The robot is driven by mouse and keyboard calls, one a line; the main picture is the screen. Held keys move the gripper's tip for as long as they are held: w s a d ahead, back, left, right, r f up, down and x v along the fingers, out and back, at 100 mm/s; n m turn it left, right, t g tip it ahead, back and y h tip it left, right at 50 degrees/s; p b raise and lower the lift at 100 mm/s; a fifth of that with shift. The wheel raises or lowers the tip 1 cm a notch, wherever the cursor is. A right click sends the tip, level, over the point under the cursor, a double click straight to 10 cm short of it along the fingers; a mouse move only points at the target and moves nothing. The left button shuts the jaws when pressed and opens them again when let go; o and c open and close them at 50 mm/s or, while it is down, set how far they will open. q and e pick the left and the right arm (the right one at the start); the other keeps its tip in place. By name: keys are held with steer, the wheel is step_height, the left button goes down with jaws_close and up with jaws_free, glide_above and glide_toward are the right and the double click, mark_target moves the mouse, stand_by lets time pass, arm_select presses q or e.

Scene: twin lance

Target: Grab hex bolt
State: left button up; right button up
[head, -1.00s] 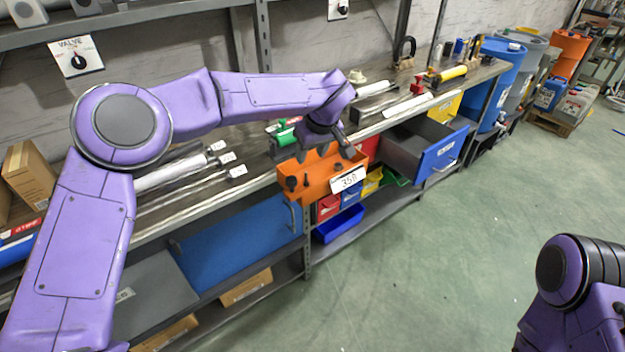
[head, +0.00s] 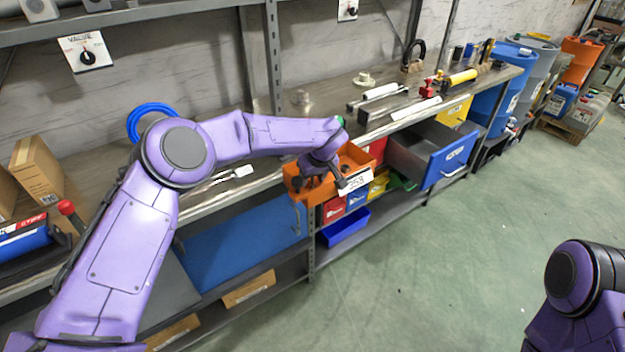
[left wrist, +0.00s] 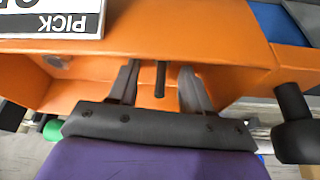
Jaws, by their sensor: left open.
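An orange bin (head: 357,158) with a white number label hangs at the front edge of the workbench. My left gripper (head: 322,180) is at this bin, its fingers reaching down into it. In the left wrist view the gripper (left wrist: 160,88) is open, with one finger on each side of a thin dark upright rod (left wrist: 160,78). The rod looks like a bolt's shank, but its head is not clear; I cannot tell whether the fingers touch it. A larger black piece with a stem and wide end (left wrist: 294,125) is at the right of that view. My right gripper is out of view.
A grey drawer with a blue front (head: 446,160) stands open right of the bin. Small coloured bins, including a blue one (head: 345,228), sit below. Tools lie on the bench (head: 330,110). The green floor (head: 430,270) in front is clear.

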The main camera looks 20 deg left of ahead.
arm_select(q)
steer(key=shift+s+r, duration=0.1)
jaws_close()
